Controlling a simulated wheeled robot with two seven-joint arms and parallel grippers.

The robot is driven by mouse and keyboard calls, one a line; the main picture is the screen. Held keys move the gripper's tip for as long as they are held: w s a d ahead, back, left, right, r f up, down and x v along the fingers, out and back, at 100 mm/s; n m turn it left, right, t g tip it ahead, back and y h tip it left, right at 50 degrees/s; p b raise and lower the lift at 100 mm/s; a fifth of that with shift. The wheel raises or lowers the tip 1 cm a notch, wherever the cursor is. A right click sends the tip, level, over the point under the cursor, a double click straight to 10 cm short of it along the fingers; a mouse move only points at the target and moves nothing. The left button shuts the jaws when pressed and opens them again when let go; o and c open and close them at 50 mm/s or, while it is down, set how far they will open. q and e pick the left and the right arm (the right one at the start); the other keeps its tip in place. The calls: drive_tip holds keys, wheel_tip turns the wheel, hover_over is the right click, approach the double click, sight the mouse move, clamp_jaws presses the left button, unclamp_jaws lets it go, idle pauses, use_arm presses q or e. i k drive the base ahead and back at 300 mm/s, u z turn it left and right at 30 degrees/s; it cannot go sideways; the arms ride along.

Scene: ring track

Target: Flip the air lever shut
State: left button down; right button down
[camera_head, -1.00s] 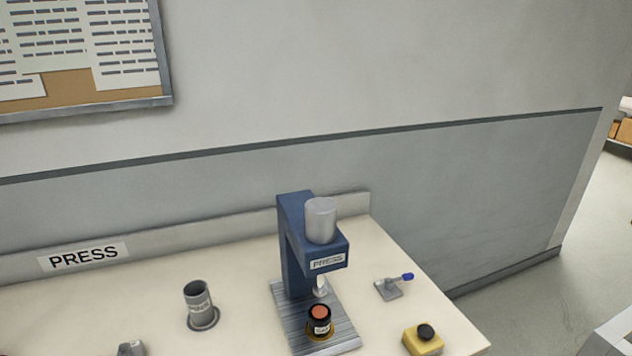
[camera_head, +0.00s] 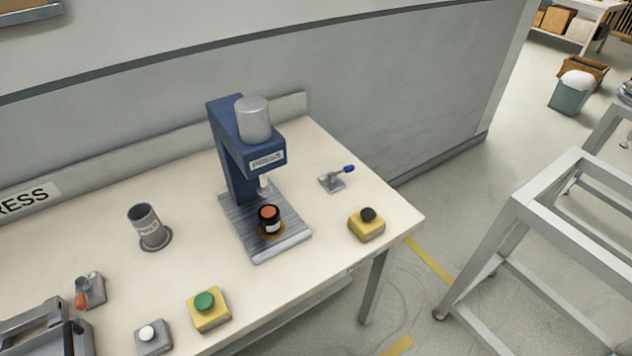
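The air lever (camera_head: 334,181) is a small grey valve on a flat plate with a blue-tipped handle. It sits on the cream bench to the right of the blue press (camera_head: 240,150). Its handle points to the right and slightly toward the back. A dark cylinder with an orange top (camera_head: 269,219) stands on the press's ribbed base plate, below the ram. Neither of my grippers shows in the head view.
A yellow box with a black button (camera_head: 367,224) sits in front of the lever. A yellow box with a green button (camera_head: 208,309), a grey cup (camera_head: 149,227) and a white-button box (camera_head: 153,338) share the bench (camera_head: 110,265). A metal frame (camera_head: 545,205) stands right.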

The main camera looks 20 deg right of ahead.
sight(350, 168)
drive_tip(key=k, duration=1.3)
drive_tip(key=z, duration=0.65)
drive_tip(key=i, duration=1.8)
drive_tip(key=u, duration=0.9)
